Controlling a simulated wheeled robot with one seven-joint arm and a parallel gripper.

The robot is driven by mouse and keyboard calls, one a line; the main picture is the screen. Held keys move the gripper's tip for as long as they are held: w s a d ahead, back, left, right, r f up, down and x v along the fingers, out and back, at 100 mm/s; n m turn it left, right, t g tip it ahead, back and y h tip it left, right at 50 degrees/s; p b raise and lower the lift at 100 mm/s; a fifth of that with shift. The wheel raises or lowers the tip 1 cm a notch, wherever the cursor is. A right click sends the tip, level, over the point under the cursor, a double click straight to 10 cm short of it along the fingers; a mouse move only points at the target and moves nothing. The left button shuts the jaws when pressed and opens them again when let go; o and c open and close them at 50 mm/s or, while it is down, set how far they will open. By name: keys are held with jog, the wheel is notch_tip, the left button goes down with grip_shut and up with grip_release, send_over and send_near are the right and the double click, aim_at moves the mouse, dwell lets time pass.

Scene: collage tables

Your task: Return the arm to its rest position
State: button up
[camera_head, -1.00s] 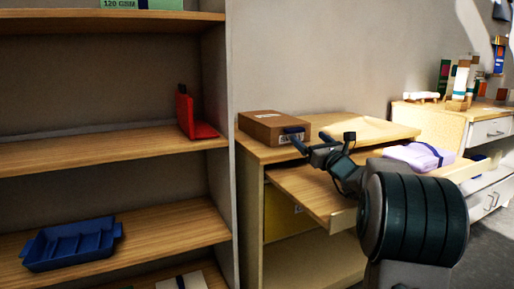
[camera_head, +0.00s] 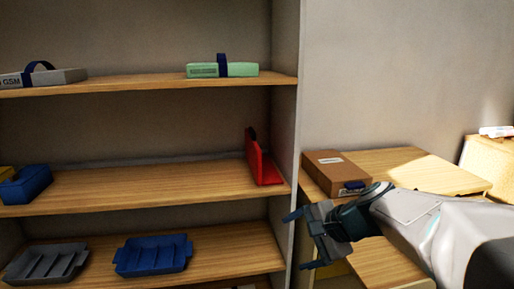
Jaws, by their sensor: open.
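My arm comes in from the right edge and reaches left across the front of the wooden desk (camera_head: 425,170). My gripper (camera_head: 291,241) is at its end, in front of the shelf unit's right side panel. Its two fingers are spread apart and point left, with nothing between them. A brown box (camera_head: 335,170) with a blue tab lies on the desk behind and above the gripper, apart from it.
The shelf unit (camera_head: 120,185) holds a red bookend (camera_head: 262,160), a green pack (camera_head: 222,70), a grey pack (camera_head: 45,78), a blue bin (camera_head: 25,184), a blue tray (camera_head: 153,255) and a grey tray (camera_head: 46,263). A pulled-out board (camera_head: 385,262) lies below the arm.

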jog(key=s+d+r+n+g+h+p, duration=0.1)
jog(key=s+d+r+n+h+p, duration=0.1)
jog(key=s+n+p, duration=0.3)
jog(key=s+d+r+n+g+h+p, duration=0.1)
jog(key=s+d+r+n+h+p, duration=0.2)
jog(key=s, duration=0.7)
jog(key=shift+s+d+r+n+g+h+p, duration=0.2)
jog(key=shift+s+r+n+g+h+p, duration=0.3)
jog(key=shift+n+h+p, duration=1)
jog(key=shift+w+r+y+p, duration=0.1)
jog(key=shift+w+y+p, duration=0.05)
jog(key=shift+y+p, duration=0.45)
